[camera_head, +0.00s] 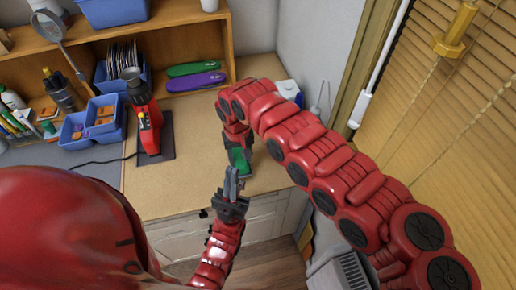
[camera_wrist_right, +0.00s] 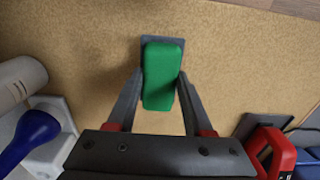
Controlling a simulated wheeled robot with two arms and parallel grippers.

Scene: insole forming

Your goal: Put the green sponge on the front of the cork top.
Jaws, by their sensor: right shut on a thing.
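The green sponge (camera_head: 238,161) is near the front edge of the cork top (camera_head: 187,190). In the right wrist view the sponge (camera_wrist_right: 163,78) lies lengthwise between the two fingers of my right gripper (camera_wrist_right: 160,92), which is shut on it. A flat grey piece (camera_wrist_right: 148,43) shows behind its far end. I cannot tell whether the sponge touches the cork. In the head view the right gripper is partly hidden by its own arm. My left gripper (camera_head: 232,176) is just in front of the sponge, with its fingers close together; its opening is unclear.
A red device (camera_head: 147,122) stands on a dark base at the back left. Blue bins (camera_head: 78,129) are left of it. Green and purple insoles (camera_head: 195,80) lie in the shelf. A white and blue container (camera_head: 288,90) stands at the right wall. The cork's left front is clear.

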